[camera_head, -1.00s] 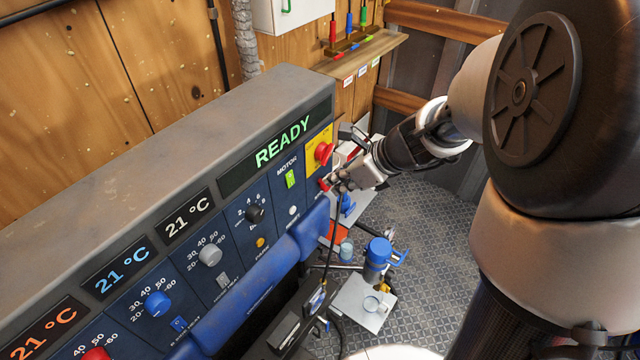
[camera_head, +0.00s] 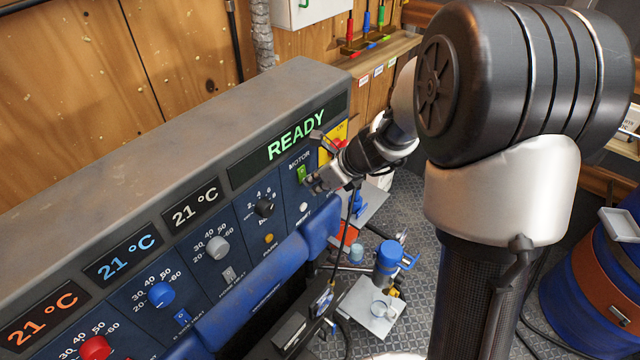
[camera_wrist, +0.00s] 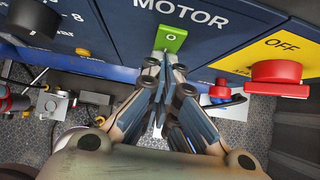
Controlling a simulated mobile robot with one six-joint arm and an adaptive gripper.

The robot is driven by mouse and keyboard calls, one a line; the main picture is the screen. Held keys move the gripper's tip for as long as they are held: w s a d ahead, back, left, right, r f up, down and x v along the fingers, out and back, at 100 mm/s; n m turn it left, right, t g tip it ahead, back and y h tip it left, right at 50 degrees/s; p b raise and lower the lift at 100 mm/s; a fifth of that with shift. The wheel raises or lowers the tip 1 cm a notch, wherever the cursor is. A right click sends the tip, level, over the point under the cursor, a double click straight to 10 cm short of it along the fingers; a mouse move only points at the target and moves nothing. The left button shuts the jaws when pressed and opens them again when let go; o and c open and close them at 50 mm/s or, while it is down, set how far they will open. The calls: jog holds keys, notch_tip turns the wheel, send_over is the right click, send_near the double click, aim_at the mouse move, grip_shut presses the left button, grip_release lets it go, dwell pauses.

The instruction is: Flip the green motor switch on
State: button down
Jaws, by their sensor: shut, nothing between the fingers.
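The green motor switch (camera_head: 301,173) sits under the MOTOR label on the blue control panel (camera_head: 283,190). In the wrist view the green switch (camera_wrist: 170,39) shows an "O" mark on its upper part. My gripper (camera_head: 313,184) is at the panel, just below and right of the switch. In the wrist view the shut, empty fingers (camera_wrist: 166,68) point at the lower edge of the switch. I cannot tell whether they touch it. The display (camera_head: 295,137) reads READY.
A red OFF button (camera_wrist: 277,76) on a yellow plate is right of the switch. A black knob (camera_head: 264,207) is to the left, and a white button (camera_head: 303,207) is below. A blue padded bar (camera_head: 255,285) runs along the panel's lower front.

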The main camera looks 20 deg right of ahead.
jog(key=shift+w+a+f, duration=0.15)
jog(key=shift+w+a, duration=0.05)
jog(key=shift+w, duration=0.1)
dwell(0.4)
jog(key=shift+r+p, duration=0.65)
jog(key=shift+r, duration=0.2)
jog(key=shift+s+d, duration=0.1)
jog(key=shift+d, duration=0.05)
